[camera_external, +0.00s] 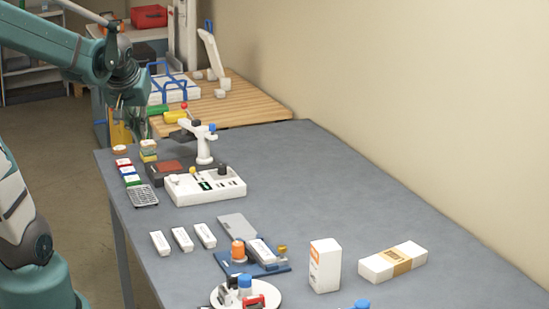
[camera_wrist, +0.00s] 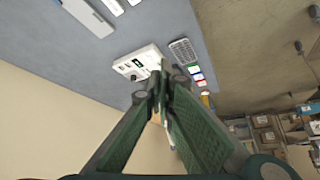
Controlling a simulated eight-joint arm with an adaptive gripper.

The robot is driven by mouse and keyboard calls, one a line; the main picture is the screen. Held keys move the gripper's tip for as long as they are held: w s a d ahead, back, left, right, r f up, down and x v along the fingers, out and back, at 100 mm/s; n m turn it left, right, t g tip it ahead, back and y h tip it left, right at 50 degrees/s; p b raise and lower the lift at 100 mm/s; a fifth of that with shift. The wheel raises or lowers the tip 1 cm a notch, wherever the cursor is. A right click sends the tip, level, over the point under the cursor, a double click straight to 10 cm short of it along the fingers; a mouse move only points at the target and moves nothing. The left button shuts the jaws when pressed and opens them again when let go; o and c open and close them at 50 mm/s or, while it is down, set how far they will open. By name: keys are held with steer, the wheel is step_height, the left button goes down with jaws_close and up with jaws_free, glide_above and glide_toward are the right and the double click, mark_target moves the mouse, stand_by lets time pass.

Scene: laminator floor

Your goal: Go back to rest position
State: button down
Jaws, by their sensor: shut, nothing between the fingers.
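My gripper (camera_external: 120,103) hangs at the upper left in the external view, above the far left corner of the grey table (camera_external: 330,190) and clear of the items on it. In the wrist view its two fingers (camera_wrist: 164,80) come together at the tips, shut with nothing between them. Beyond the fingertips the wrist view shows a white device (camera_wrist: 138,62) and a grey gridded pad (camera_wrist: 183,51). The fingers hide part of what lies below.
The white device (camera_external: 205,187) stands at the table's far end near a small white stand (camera_external: 203,146). White blocks (camera_external: 182,238), a blue tray (camera_external: 280,269), a white box (camera_external: 324,265) and a banded bundle (camera_external: 393,262) lie nearer. A wooden bench (camera_external: 245,105) adjoins behind.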

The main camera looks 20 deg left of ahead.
steer(key=s+d+f+m+h, duration=0.1)
steer(key=s+d+m, duration=0.1)
steer(key=s, duration=1.1)
steer(key=shift+d+m+t+h+b, duration=0.3)
steer(key=shift+d+m+h+b, duration=0.1)
steer(key=shift+d+b, duration=0.1)
stand_by(2.4)
